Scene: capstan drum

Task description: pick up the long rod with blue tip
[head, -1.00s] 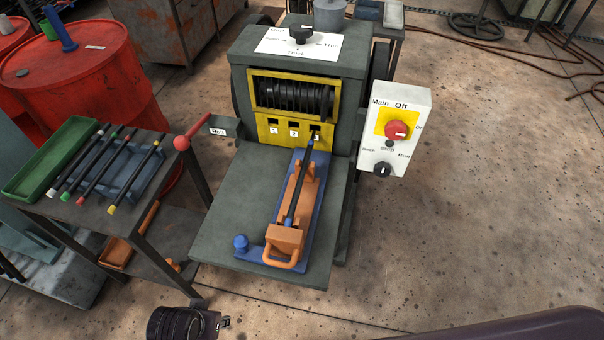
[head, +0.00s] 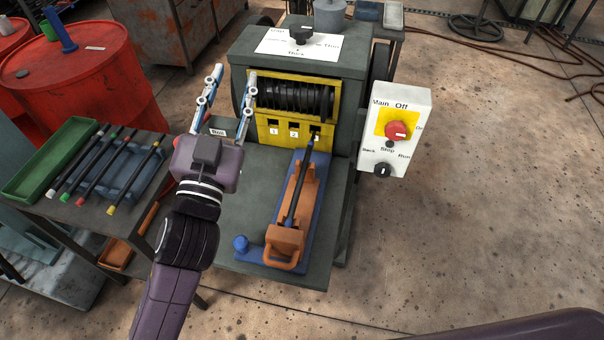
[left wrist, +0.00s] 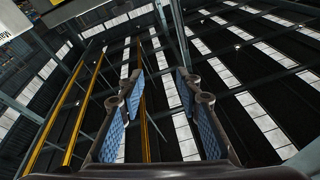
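The long dark rod with a blue tip (head: 299,190) lies in an orange holder (head: 314,178) on a blue base (head: 253,254) on the machine's front plate. Its blue tip points at the slot marked 3 in the yellow panel (head: 276,128). My left gripper (head: 235,73) is open and empty, raised left of the yellow panel, with its fingers pointing up. It is apart from the rod. In the left wrist view its spread fingers (left wrist: 160,62) show against the roof, with nothing between them. My right gripper is not in view.
Several rods with coloured tips lie in a blue rack (head: 124,176) on the side table, beside a green tray (head: 50,158). A control box (head: 395,130) stands at the machine's right. Red drums (head: 86,62) are behind.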

